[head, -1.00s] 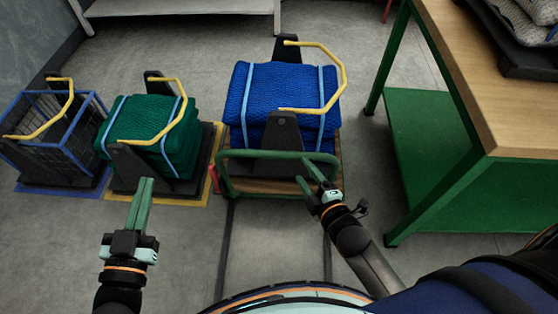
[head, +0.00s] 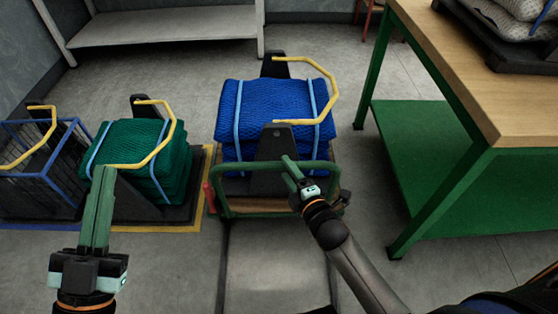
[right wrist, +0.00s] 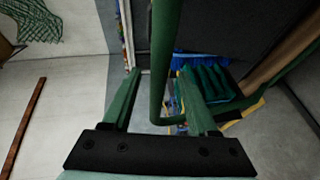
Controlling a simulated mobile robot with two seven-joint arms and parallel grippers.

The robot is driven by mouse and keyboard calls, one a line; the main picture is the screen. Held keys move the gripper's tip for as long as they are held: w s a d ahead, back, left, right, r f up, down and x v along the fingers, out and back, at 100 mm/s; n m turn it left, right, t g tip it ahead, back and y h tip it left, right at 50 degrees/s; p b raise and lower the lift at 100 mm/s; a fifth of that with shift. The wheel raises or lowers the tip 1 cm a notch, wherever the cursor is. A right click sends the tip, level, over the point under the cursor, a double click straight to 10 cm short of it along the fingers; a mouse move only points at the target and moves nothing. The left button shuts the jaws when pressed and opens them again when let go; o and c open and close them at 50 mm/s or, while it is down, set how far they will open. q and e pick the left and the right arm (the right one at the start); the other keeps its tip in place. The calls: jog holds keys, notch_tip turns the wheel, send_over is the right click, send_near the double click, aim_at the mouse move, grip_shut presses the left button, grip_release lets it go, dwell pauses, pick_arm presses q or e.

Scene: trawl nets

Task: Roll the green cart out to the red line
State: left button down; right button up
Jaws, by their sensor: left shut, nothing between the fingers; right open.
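The green cart's tubular green handle (head: 228,213) faces me at the cart's near end. Blue nets (head: 265,108) are stacked on it, with light-blue straps and yellow bars. My right gripper (head: 291,172) is open at the handle's right part. In the right wrist view, the green handle bar (right wrist: 165,60) runs between the open fingers of the right gripper (right wrist: 165,85). My left gripper (head: 104,175) is shut and empty, in front of the green nets at the left. In the right wrist view, a dark red strip (right wrist: 25,125) crosses the floor; it may be the red line.
Green nets (head: 150,150) sit on a yellow-edged pad, beside a blue wire cage (head: 50,175). A green workbench (head: 450,190) with a wooden top stands close on the right. A grey shelf (head: 165,25) is at the back. The floor before the cart is partly open.

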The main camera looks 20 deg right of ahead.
jog(key=b+x, duration=0.1)
jog(key=x, duration=0.3)
jog(key=shift+w+f, duration=0.1)
jog(key=shift+w, duration=0.05)
pick_arm(q)
jog(key=s+r+m+h, duration=0.4)
jog(key=h, duration=0.1)
jog(key=shift+d+r+b, duration=0.2)
jog(key=shift+d+b, duration=0.1)
jog(key=shift+d, duration=0.05)
pick_arm(e)
jog(key=shift+w+a, duration=0.15)
jog(key=shift+w, duration=0.6)
pick_arm(q)
jog(key=shift+s, duration=0.1)
pick_arm(e)
grip_shut()
jog(key=shift+f, duration=0.1)
